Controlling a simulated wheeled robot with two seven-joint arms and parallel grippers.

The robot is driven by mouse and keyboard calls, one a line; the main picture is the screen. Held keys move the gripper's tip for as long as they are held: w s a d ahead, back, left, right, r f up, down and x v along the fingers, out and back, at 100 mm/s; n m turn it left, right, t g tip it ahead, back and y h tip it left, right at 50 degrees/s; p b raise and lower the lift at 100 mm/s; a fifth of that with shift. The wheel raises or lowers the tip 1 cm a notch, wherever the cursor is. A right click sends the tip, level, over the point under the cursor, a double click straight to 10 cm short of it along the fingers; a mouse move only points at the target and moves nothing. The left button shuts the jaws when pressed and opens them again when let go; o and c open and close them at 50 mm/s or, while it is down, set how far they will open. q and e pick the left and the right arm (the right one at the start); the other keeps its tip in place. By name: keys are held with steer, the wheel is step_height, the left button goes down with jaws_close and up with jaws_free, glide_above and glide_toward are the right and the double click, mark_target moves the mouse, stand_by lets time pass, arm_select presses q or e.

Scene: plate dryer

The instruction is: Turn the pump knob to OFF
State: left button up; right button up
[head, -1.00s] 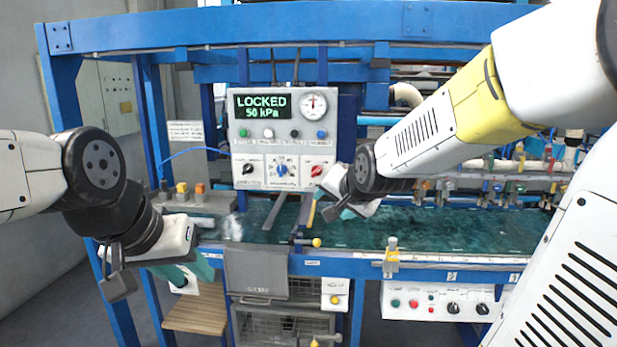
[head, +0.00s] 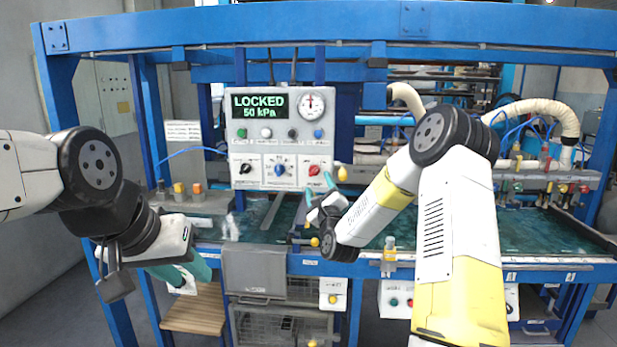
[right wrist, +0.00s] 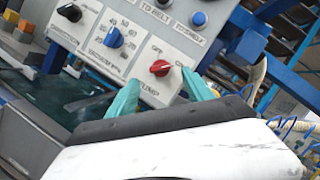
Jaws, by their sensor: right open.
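The red pump knob (head: 314,170) is at the lower right of the grey control panel (head: 262,148). In the right wrist view the knob (right wrist: 160,68) sits above the word PUMP; I cannot tell exactly which label it points to. My right gripper (head: 318,188) is open just below the knob in the head view. In the right wrist view its teal fingers (right wrist: 162,92) are spread to either side of the knob, apart from it. My left gripper (head: 196,274) hangs low at the left, away from the panel; its jaw opening is unclear.
The panel display (head: 260,106) reads LOCKED, 50 kPa, beside a round gauge (head: 312,104). A blue knob (head: 279,169) and a black knob (head: 246,168) are left of the red one. A yellow-tipped lever (head: 342,174) stands right of the gripper.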

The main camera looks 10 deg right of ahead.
mark_target(314, 173)
steer(key=x, duration=0.6)
jaws_close()
steer(key=shift+n, duration=0.6)
steer(key=n+g, duration=0.1)
steer(key=n, duration=0.1)
steer(key=n+y, duration=0.1)
steer(key=n, duration=0.1)
steer(key=shift+r+g+y, duration=0.15)
steer(key=shift+g+y, duration=0.15)
steer(key=shift+g, duration=0.1)
steer(key=n+g, duration=0.1)
steer(key=n, duration=0.4)
steer(key=shift+r+g, duration=0.1)
steer(key=shift+g, duration=0.3)
steer(key=n+g, duration=0.1)
steer(key=n, duration=0.3)
steer(key=shift+a+r+g+h, duration=0.1)
steer(key=shift+r+g+h, duration=0.05)
steer(key=shift+g+h, duration=0.25)
steer(key=shift+n+g+h, duration=0.5)
steer(key=shift+n, duration=0.9)
